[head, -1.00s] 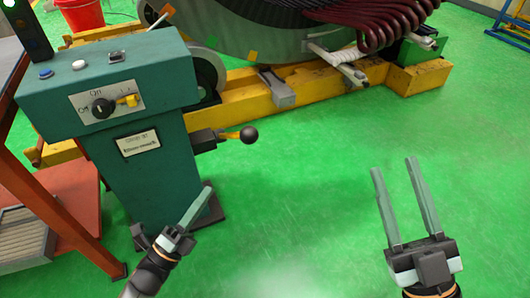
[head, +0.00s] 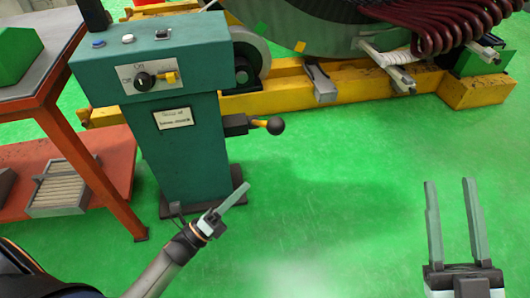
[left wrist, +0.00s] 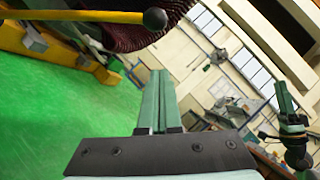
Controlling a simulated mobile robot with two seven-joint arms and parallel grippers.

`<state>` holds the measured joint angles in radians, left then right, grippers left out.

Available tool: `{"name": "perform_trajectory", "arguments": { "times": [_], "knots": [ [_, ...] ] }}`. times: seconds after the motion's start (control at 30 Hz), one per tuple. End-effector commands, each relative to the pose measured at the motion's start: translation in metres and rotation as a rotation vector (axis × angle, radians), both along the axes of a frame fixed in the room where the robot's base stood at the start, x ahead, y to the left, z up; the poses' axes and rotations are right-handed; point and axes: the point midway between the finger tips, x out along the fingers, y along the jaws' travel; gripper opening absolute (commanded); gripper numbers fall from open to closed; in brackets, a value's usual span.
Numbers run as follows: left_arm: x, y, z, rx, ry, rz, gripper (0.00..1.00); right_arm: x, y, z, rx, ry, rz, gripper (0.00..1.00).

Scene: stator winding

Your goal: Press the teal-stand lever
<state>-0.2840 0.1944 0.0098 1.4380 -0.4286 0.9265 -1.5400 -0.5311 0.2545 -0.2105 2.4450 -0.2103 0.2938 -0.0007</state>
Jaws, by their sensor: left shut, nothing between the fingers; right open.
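The teal stand (head: 180,150) stands at the left of the head view, with a switch panel on its top. Its lever (head: 258,123) juts out from the right side and ends in a dark ball knob (head: 275,126). In the left wrist view the yellow lever rod (left wrist: 80,16) and its ball (left wrist: 154,18) show at the top left. My left gripper (head: 234,196) is shut and empty, below and left of the knob, apart from it. It also shows in the left wrist view (left wrist: 155,95). My right gripper (head: 450,185) is open and empty at the lower right.
A red-orange table (head: 60,100) with a green block (head: 15,50) and a lower shelf stands at the left. A yellow base frame (head: 350,88) carries the large stator with dark red coils (head: 450,22) behind. Green floor right of the stand is clear.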

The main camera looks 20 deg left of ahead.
Motion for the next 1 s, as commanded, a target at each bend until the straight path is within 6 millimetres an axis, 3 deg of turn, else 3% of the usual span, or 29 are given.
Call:
{"name": "perform_trajectory", "arguments": {
  "times": [0.17,0.57,0.8,1.0],
  "knots": [
    [0.015,-0.008,0.008,-0.002,-0.004,-0.002,0.00,0.000,0.000,0.001,0.000,-0.004,0.001,0.44],
    [0.084,-0.045,0.036,-0.001,-0.004,-0.001,0.00,-0.008,0.002,0.009,-0.001,-0.060,0.012,0.44],
    [0.107,-0.035,0.055,0.001,-0.001,-0.001,0.00,-0.010,0.002,0.015,0.001,-0.070,0.014,0.44],
    [0.112,-0.033,0.059,-0.002,0.001,-0.001,0.00,-0.009,0.002,0.015,0.002,-0.067,0.013,0.44]
  ]
}}
